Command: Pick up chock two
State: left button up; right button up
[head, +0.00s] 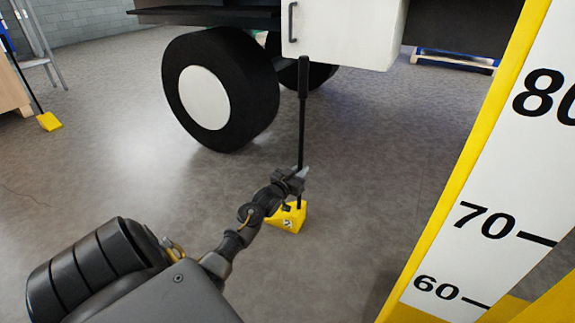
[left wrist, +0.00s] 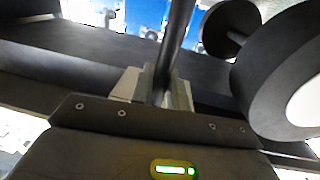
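Chock two (head: 288,218) is a yellow wedge with a dark mark on its face and a tall black pole handle (head: 302,110). It stands upright in the middle of the head view, at floor level; I cannot tell whether it touches the floor. My left gripper (head: 299,179) is at the lower part of the pole, above the wedge, and hides part of it. In the left wrist view the pole (left wrist: 177,35) runs between the fingers of the gripper (left wrist: 158,95), which press close on both sides. The wedge is out of that view. My right gripper is not in view.
A truck's black wheel (head: 240,95) and white side box (head: 345,30) stand just behind the pole. A yellow and white height scale (head: 490,200) rises at the right. Another yellow chock (head: 49,121) stands at the far left. Floor (head: 110,150) left of the wheel is clear.

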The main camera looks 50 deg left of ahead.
pick_arm(q)
grip_shut()
dwell(0.8)
jog(key=shift+a+r, duration=0.1)
jog(key=shift+r, duration=0.1)
jog(key=shift+r, duration=0.1)
